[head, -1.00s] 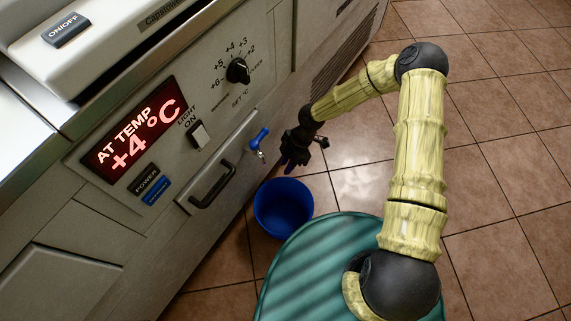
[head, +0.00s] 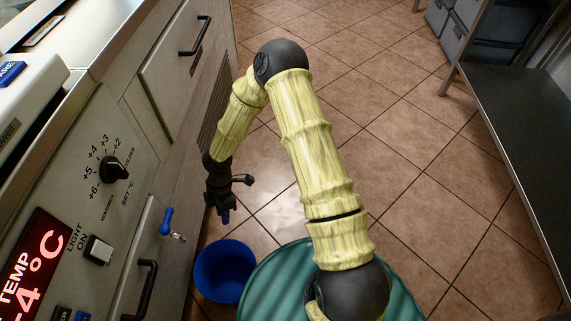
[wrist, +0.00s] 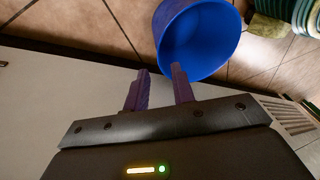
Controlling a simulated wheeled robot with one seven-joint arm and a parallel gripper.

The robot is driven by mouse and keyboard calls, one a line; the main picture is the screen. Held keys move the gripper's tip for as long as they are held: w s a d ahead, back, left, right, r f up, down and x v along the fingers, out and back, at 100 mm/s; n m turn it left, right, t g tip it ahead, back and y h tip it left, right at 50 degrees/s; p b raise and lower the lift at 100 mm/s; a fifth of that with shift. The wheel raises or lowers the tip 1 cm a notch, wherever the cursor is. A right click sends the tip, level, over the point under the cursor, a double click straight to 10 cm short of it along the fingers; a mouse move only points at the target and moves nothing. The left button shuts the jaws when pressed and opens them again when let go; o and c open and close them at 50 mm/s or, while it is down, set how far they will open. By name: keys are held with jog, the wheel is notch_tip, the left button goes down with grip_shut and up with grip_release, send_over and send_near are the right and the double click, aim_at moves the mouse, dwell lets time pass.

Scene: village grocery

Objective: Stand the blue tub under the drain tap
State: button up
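The blue tub (head: 208,283) stands upright on the floor close to the cabinet front, with its open top facing up. The drain tap (head: 167,221) has a blue handle and a small metal spout on the cabinet face, above and left of the tub in the head view. My gripper (head: 224,217) points down just beyond the tub's far rim. In the wrist view my gripper's purple fingers (wrist: 161,70) are apart with nothing between them. The tub (wrist: 205,35) lies past their tips there, and the right fingertip overlaps its edge in the picture; I cannot tell whether they touch.
The cabinet (head: 150,195) runs along the left, with a black handle (head: 146,290) beside the tap. A dark shelf (head: 520,150) stands at the right. Tiled floor (head: 420,190) between is clear. My green base is close to the tub.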

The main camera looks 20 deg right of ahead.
jog(key=s+d+r+m+t+h, duration=0.1)
jog(key=s+d+r+m+t, duration=0.1)
jog(key=d+r+m, duration=0.7)
jog(key=s+d+r+m+t, duration=0.3)
jog(key=d+r+m, duration=0.6)
jog(key=r, duration=0.7)
jog(key=s+m, duration=0.2)
jog(key=shift+d+r+m+h, duration=0.2)
jog(key=shift+r+m+h, duration=0.1)
jog(key=shift+r+h, duration=0.1)
